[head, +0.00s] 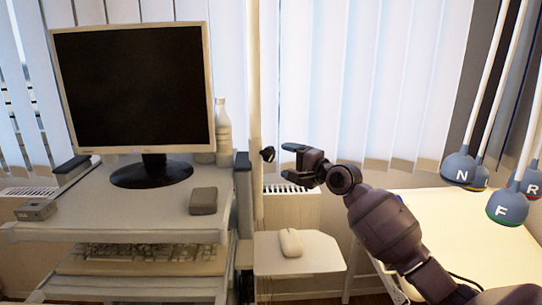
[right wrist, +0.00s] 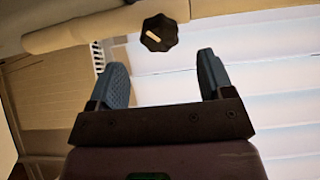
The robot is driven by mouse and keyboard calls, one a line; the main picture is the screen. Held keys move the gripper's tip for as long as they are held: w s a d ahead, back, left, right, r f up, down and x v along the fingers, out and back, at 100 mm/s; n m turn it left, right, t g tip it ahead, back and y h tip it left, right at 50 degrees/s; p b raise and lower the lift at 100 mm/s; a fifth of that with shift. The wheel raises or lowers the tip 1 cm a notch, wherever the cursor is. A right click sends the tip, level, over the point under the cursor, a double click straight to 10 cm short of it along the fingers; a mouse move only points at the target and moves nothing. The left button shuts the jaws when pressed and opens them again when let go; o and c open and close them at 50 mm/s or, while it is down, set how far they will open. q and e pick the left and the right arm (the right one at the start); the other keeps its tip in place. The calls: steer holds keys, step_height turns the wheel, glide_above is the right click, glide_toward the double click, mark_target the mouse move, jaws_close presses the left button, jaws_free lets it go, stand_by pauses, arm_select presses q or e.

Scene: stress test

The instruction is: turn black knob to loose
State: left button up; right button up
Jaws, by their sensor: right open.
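The black knob (head: 268,154) sits on the vertical cream pole in the middle of the head view. In the right wrist view the knob (right wrist: 159,33) is a dark, lobed disc with a pale pointer mark running at a slant. My right gripper (head: 284,150) reaches in from the right, just right of the knob. In the right wrist view its two blue-grey fingers (right wrist: 162,75) are apart with nothing between them, and the knob lies beyond the fingertips, apart from them. My left gripper is not in view.
A monitor (head: 135,90) stands on a cart at left, with a keyboard (head: 145,259) below. A white mouse (head: 291,243) lies on a small shelf (head: 325,257) under my gripper. Labelled hanging electrodes (head: 463,171) are at right. Window blinds are behind.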

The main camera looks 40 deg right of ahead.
mark_target(272, 155)
steer(key=x, duration=0.6)
steer(key=shift+w+a, duration=0.15)
steer(key=shift+w, duration=0.1)
steer(key=c, duration=0.9)
